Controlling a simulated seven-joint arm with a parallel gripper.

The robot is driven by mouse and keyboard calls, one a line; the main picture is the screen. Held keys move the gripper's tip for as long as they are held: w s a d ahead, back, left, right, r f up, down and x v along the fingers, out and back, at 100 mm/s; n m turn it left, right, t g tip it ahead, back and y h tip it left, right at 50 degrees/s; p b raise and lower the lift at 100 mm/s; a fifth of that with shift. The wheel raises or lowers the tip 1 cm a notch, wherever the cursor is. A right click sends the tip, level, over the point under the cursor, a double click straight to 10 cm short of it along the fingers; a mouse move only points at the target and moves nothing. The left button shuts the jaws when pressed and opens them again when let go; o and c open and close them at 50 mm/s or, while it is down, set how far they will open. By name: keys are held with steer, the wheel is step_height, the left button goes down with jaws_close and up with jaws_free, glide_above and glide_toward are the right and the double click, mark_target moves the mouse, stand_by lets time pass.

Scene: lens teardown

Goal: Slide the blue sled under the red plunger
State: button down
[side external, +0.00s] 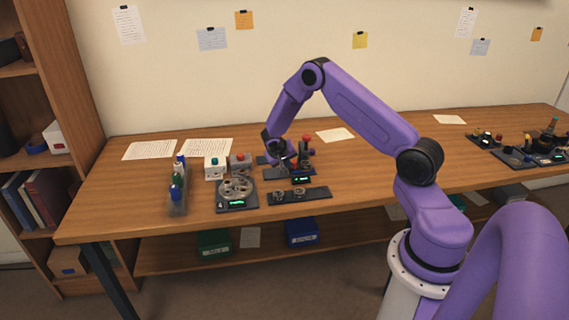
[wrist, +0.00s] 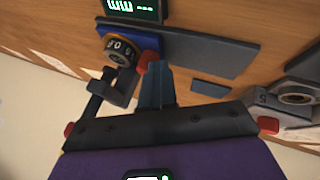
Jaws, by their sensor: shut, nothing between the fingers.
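The blue sled (wrist: 147,43) shows in the wrist view at upper left, on a dark grey rail plate (wrist: 205,52). A dark ring with white markings (wrist: 122,48) sits at its left end. My gripper (wrist: 155,72) is shut and empty, its fingertips just below the sled; I cannot tell if they touch it. A small red part (wrist: 149,57) shows at the fingertips; I cannot tell if it is the plunger. In the side view the red plunger (side external: 306,138) tops a dark post, right of my gripper (side external: 272,160). The sled is not clear there.
A display (wrist: 133,8) lies beyond the rail. A round fixture (side external: 237,190), a low dark plate (side external: 300,196), two button boxes (side external: 240,163) and a bottle rack (side external: 177,208) stand nearby.

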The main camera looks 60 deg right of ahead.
steer(key=shift+s+d, duration=0.2)
steer(key=w+a, duration=0.2)
steer(key=a, duration=0.1)
steer(key=shift+a, duration=0.2)
steer(key=w+v, duration=0.1)
steer(key=v, duration=0.9)
steer(key=shift+s+a, duration=0.2)
steer(key=shift+s, duration=0.1)
